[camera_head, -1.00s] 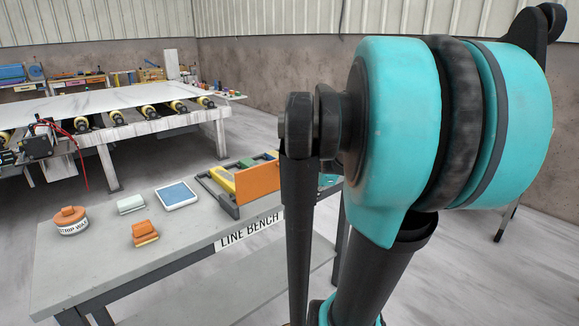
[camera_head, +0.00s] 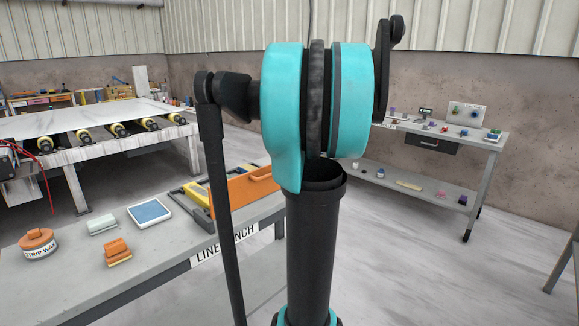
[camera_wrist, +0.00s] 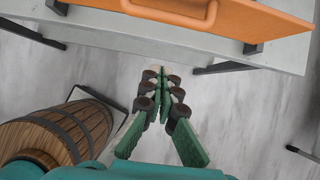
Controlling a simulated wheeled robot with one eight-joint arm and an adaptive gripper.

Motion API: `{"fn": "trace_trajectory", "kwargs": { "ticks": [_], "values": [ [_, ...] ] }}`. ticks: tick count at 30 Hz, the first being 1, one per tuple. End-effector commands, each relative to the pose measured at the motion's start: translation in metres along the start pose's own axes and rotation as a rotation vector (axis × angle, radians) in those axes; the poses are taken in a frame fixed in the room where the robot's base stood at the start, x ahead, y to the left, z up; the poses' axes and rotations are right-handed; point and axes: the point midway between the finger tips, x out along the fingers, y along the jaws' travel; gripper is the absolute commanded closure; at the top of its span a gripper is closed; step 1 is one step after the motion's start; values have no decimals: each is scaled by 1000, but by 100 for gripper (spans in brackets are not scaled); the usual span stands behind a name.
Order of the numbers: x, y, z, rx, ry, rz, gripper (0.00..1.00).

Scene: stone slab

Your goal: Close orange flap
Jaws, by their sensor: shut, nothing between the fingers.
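The orange flap (camera_head: 240,188) is a flat panel with a handle on the near side of the line bench, at its right end. In the wrist view the flap (camera_wrist: 240,20) crosses the top with its handle (camera_wrist: 170,10), above the bench edge. My gripper (camera_wrist: 161,72) shows in the wrist view with its green fingers together and nothing between them. It is apart from the flap, which lies beyond the fingertips in the picture. My gripper is not visible in the head view, where my arm hides part of the bench.
The line bench (camera_head: 150,262) holds a strip wax tin (camera_head: 38,243), an orange block (camera_head: 117,250) and a blue-topped pad (camera_head: 150,211). A wooden barrel (camera_wrist: 60,140) stands at lower left in the wrist view. Another workbench (camera_head: 440,140) stands at back right. Floor between is clear.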

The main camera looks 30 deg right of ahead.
Motion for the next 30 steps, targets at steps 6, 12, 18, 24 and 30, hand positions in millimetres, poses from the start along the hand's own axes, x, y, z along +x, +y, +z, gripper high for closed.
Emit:
{"fn": "trace_trajectory", "kwargs": {
  "ticks": [6,12,18,24,30],
  "values": [
    [43,0,1,-3,-1,0,100],
    [50,0,27,-3,0,1,100],
    [52,0,38,-2,0,0,100],
    [52,0,39,-1,0,-1,100],
    [52,0,39,-1,2,-1,100]
  ]
}}
